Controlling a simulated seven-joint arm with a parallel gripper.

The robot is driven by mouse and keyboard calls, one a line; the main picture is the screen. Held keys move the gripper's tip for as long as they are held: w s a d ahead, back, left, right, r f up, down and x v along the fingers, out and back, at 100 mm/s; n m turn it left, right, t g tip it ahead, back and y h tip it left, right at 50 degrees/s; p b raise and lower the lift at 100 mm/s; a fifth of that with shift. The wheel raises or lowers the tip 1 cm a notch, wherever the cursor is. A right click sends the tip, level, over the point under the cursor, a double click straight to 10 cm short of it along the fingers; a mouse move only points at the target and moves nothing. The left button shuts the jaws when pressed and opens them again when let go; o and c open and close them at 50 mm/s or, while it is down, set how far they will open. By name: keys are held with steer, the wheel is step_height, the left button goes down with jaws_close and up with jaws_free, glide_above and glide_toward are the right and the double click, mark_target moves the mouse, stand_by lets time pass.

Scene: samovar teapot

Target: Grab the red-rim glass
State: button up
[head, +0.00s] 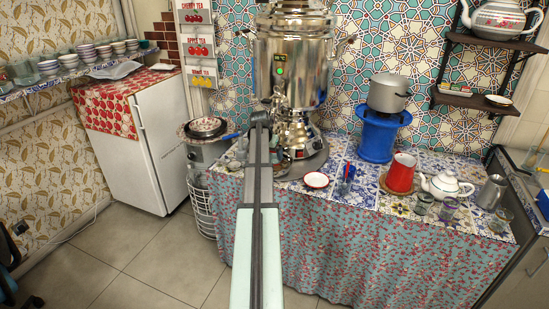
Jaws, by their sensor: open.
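I cannot make out for certain which glass has a red rim. Two small clear glasses stand near the front edge of the tiled table, a left one (423,205) and a right one (447,210). Another small glass (241,148) stands at the table's left end, partly close to my arm. A small white saucer with a red rim (316,180) lies left of a blue cup (347,173). My arm reaches up the middle of the view and hides part of the table and samovar. My gripper cannot be made out; no fingers show.
A big metal samovar (291,65) stands behind my arm. A red pot (401,174), a white teapot (445,186) and a metal jug (492,191) stand on the right. A grey pot (389,93) sits on a blue stove (378,134).

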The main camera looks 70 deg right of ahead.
steer(key=d, duration=0.4)
steer(key=shift+d, duration=0.25)
steer(key=shift+x, duration=1.1)
steer(key=shift+s+d+f, duration=0.15)
steer(key=shift+d+f, duration=0.15)
steer(key=shift+f, duration=0.1)
steer(key=c, duration=1.2)
